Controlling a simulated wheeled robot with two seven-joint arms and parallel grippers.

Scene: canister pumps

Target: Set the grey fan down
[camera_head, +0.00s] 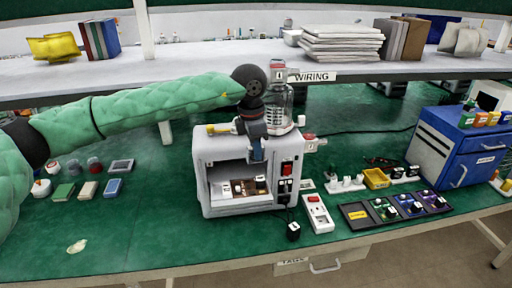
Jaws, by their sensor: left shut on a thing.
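My left arm in a green sleeve reaches in from the left. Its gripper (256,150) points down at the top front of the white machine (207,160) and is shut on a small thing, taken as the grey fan. The fan is mostly hidden by the jaws and too small to make out clearly. I cannot tell whether it touches the machine. A clear canister (279,108) stands on the machine just right of my wrist. The machine has an open front bay with small parts inside. My right gripper is out of view.
A white switch box (318,213) and a small black block (293,231) lie right of the machine. Small blocks lie at left. The green front-left mat is mostly clear.

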